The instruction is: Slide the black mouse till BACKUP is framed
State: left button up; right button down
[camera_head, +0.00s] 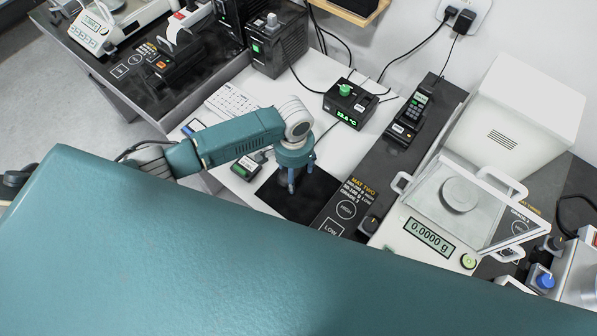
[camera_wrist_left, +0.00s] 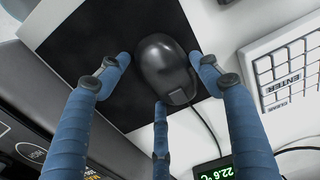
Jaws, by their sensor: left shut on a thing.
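The black mouse (camera_wrist_left: 167,68) lies on a black mouse pad (camera_wrist_left: 88,30) in the left wrist view, its cable running off to the lower right. My left gripper (camera_wrist_left: 163,80) has its blue fingers closed around the mouse, two at the sides and one at the near end. In the head view my left gripper (camera_head: 291,184) points down over the pad (camera_head: 316,205), and it hides the mouse. My right gripper is not in view. No text reading BACKUP is legible in either view.
A white keyboard (camera_head: 232,103) lies beyond the arm. A black box (camera_head: 349,103) with a green temperature readout stands behind the pad. A small device with a green screen (camera_head: 246,168) is left of the gripper. A balance reading 0.0000 g (camera_head: 429,237) stands at right.

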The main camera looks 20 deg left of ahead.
pick_arm(q)
jog(key=shift+a, duration=0.15)
jog(key=o, duration=1.3)
jog(key=shift+r, duration=0.3)
notch_tip(320, 180, up, 11)
jog(key=shift+r, duration=0.2)
